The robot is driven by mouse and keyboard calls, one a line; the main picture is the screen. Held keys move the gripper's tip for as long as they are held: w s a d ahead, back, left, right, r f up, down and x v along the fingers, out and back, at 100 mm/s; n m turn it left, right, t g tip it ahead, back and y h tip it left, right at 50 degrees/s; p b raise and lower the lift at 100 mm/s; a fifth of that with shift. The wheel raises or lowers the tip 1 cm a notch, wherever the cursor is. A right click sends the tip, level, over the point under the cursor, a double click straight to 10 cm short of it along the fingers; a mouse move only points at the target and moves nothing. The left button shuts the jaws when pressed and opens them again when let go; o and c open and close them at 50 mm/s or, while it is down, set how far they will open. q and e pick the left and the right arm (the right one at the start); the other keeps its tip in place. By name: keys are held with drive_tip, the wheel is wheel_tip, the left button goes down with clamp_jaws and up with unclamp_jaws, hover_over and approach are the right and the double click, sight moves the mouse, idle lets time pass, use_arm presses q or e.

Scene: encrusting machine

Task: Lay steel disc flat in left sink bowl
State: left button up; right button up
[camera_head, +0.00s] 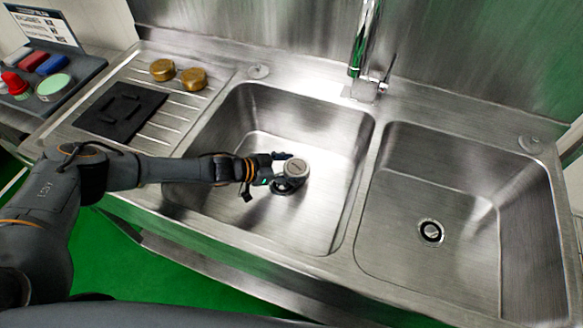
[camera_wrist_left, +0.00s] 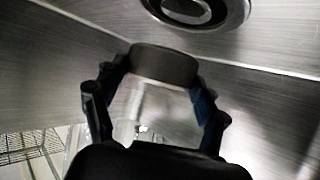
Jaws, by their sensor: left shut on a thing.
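The steel disc (camera_head: 297,169) is a small, thick grey round piece. My left gripper (camera_head: 281,171) is shut on it over the left sink bowl (camera_head: 332,131). In the left wrist view the disc (camera_wrist_left: 165,64) sits between the two fingertips of the left gripper (camera_wrist_left: 160,88). In the head view the disc covers part of the left bowl's drain, which shows in the left wrist view (camera_wrist_left: 196,8) beyond the disc. I cannot tell how high the disc is above the bowl floor. My right gripper is not in view.
The right bowl (camera_head: 480,215) is empty with an open view of its drain (camera_head: 431,232). A tap (camera_head: 364,60) stands behind the bowls. Two brass pieces (camera_head: 163,69) and a black plate (camera_head: 120,111) lie on the left drainboard. A grey tray (camera_head: 83,75) with coloured items is at far left.

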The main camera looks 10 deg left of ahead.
use_arm(q)
drive_tip(key=shift+f+b, duration=0.5)
drive_tip(key=shift+f, duration=0.05)
drive_tip(key=o, duration=1.5)
drive_tip(key=shift+r, duration=0.25)
drive_tip(key=p+v, duration=0.6)
drive_tip(key=v, duration=0.2)
drive_tip(key=shift+d+r+p, duration=0.2)
drive_tip(key=shift+r+p, duration=0.1)
drive_tip(key=shift+w, duration=0.1)
